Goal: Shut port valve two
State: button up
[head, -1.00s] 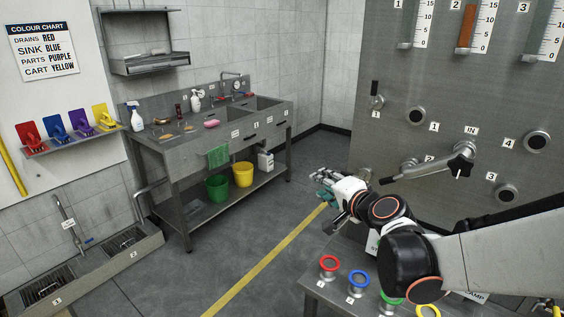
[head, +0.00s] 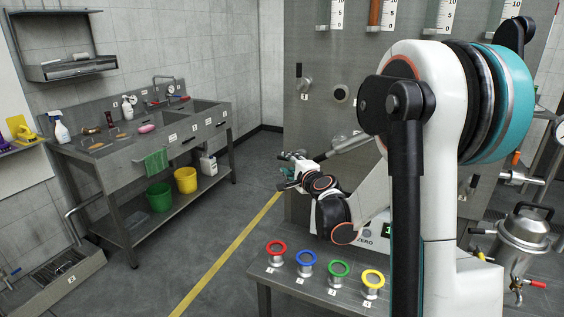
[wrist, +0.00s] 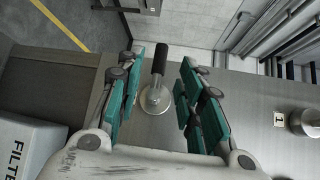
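In the wrist view a lever valve with a black grip and a round metal base (wrist: 155,101) stands out from the steel panel. The black grip (wrist: 161,58) points up in the picture. My gripper (wrist: 160,84) is open, its teal-padded fingers on either side of the lever, with gaps showing on both sides. In the head view my gripper (head: 287,172) is at the panel's lower left edge, and the valve there is hidden. A second black-handled valve (head: 302,80), labelled 1, sits higher on the panel.
A bench with red, blue, green and yellow rings (head: 307,259) stands in front of the panel. A box (wrist: 22,146) marked "FILTER" is close at lower left in the wrist view. A round port (wrist: 303,122) is at right. A metal vessel (head: 522,240) stands at right.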

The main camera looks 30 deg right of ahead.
aim_at(284, 159)
jog(key=w, duration=0.2)
jog(key=w+b, duration=0.1)
jog(key=w, duration=0.1)
jog(key=w+f, duration=0.1)
jog(key=w, duration=0.2)
jog(key=shift+d, duration=0.4)
jog(key=shift+c, duration=0.5)
grip_shut()
